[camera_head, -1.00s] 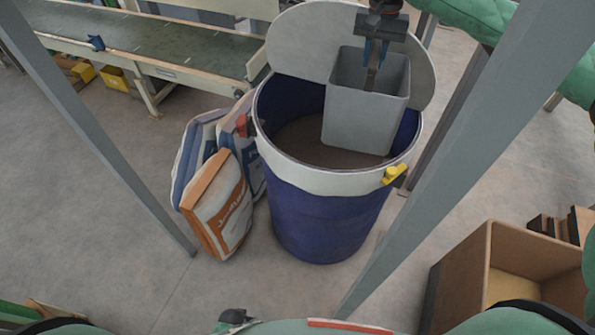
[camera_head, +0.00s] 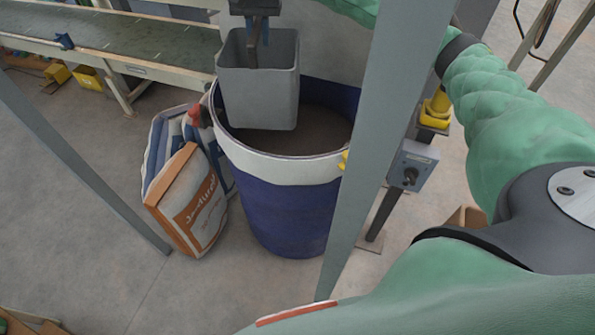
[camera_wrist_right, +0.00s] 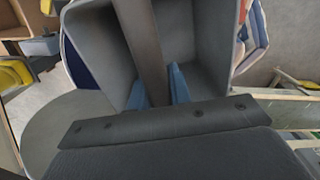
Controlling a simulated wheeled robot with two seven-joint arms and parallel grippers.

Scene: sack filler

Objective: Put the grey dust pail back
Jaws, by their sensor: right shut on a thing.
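The grey dust pail (camera_head: 258,85) is upright above the mouth of the blue drum (camera_head: 285,215), over its left and back part. My right gripper (camera_head: 254,42) is shut on the pail's grey upright strip, with blue fingers on either side of it. In the right wrist view the blue fingertips (camera_wrist_right: 159,88) hold this strip, and the pail's grey inner walls (camera_wrist_right: 212,35) show around it. The drum has a white rim band and dark brownish contents inside. My left gripper is not in view.
Paper sacks (camera_head: 190,195) lean against the drum's left side. Grey frame posts (camera_head: 375,130) slant down on both sides. A conveyor (camera_head: 110,45) runs behind at the left. A grey switch box (camera_head: 411,165) stands right of the drum.

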